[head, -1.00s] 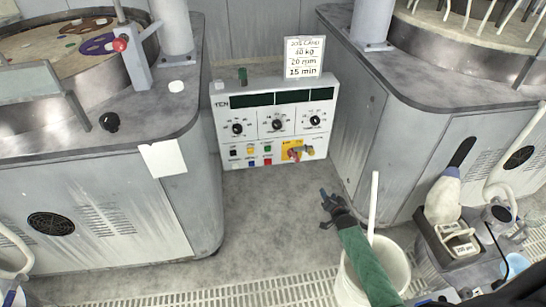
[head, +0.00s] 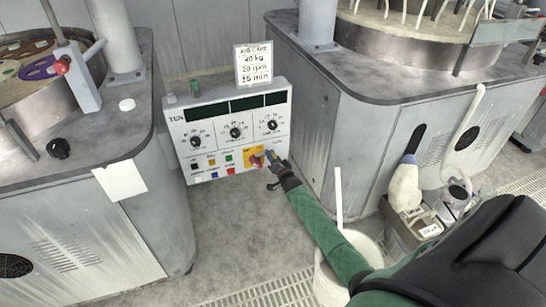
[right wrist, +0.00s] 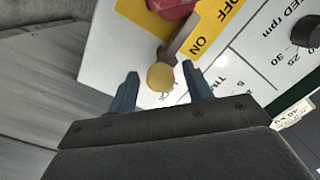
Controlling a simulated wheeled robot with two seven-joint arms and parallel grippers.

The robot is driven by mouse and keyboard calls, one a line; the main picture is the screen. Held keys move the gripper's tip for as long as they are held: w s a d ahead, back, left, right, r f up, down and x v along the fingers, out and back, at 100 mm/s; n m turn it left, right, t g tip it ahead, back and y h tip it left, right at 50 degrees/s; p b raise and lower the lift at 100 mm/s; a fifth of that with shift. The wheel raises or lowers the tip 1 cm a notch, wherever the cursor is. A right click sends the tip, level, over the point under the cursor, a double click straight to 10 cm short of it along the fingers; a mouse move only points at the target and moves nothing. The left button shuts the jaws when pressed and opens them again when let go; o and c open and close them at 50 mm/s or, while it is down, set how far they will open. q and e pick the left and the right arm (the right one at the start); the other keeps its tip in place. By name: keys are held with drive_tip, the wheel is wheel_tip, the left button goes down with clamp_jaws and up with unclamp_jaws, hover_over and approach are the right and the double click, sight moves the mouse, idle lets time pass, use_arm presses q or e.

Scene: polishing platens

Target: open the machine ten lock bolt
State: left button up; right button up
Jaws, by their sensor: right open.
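The machine ten control panel (head: 222,150) is a white box marked TEN, standing between two grey machines. At its lower right is a yellow plate (right wrist: 205,32) with ON and OFF lettering and a red switch handle (right wrist: 170,8). The lock bolt shows in the right wrist view as a grey bar (right wrist: 181,37) with a round brass-coloured end (right wrist: 160,77), beside the plate. My right gripper (head: 275,165) is at the panel's lower right corner. Its two blue-grey fingers (right wrist: 160,80) are open, with the brass end between their tips in the picture; I cannot tell contact. My left gripper is out of view.
A card (head: 254,65) stands on top of the panel. The right machine's cabinet (head: 305,110) rises close beside the panel. A white bucket (head: 328,284) with a stick stands below my right arm. The floor (head: 230,235) before the panel is clear.

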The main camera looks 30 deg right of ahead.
sight(279, 148)
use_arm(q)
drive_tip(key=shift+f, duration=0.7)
use_arm(e)
drive_tip(key=shift+w+d, duration=0.1)
drive_tip(key=shift+w, duration=0.4)
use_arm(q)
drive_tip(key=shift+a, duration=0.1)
use_arm(e)
drive_tip(key=shift+c, duration=0.4)
clamp_jaws()
drive_tip(key=shift+s+d, duration=0.1)
drive_tip(key=shift+d, duration=0.25)
drive_tip(key=d, duration=0.1)
drive_tip(key=s+d+b, duration=0.1)
drive_tip(key=d, duration=0.1)
drive_tip(key=shift+d, duration=0.25)
drive_tip(key=shift+o, duration=0.4)
unclamp_jaws()
drive_tip(key=shift+d+f, duration=0.1)
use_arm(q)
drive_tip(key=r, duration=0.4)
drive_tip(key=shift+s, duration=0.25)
